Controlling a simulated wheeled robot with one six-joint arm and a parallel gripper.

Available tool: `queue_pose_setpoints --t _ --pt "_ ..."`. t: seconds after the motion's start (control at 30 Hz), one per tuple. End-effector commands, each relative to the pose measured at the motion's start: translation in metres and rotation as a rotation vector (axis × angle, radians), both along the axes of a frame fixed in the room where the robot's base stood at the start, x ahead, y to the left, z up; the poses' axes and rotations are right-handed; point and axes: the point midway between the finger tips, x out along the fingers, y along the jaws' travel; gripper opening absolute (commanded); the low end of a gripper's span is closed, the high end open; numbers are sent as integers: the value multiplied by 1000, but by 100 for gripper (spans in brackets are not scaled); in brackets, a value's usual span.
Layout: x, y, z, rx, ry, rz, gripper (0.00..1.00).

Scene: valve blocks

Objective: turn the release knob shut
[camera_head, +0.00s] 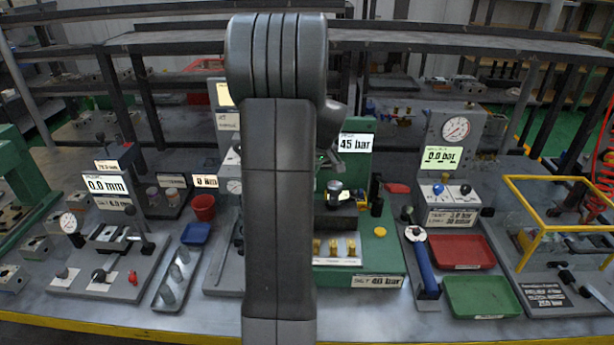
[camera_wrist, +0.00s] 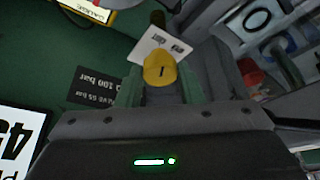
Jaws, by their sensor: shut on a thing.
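A yellow knob (camera_wrist: 160,70) with a short dark line on its face is in the wrist view, at the upper middle; I take it as the release knob. My gripper (camera_wrist: 160,92) is shut on it, with a finger at each side. A white tag (camera_wrist: 161,46) with small print, not legible here, lies just behind the knob. In the head view my arm hides the knob and most of my gripper. The green valve block (camera_head: 330,278) is partly behind my arm, with a display (camera_head: 355,143) reading 45 bar.
Right of the green block are a blue-handled tool (camera_head: 424,267), a red tray (camera_head: 461,252), a green tray (camera_head: 482,297) and a gauge stand (camera_head: 452,150) reading 0.0 bar. A yellow frame (camera_head: 560,240) stands far right. A red cup (camera_head: 203,207) stands left of my arm.

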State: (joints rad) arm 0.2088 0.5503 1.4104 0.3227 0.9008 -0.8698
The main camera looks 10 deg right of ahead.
Motion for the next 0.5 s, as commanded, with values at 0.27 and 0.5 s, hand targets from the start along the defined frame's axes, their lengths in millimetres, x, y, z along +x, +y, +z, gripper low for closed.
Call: queue_pose_setpoints --t 0.27,0.5 --pt "1 -2 0 -2 -3 117 11" --pt "2 -2 1 -1 -3 153 11"
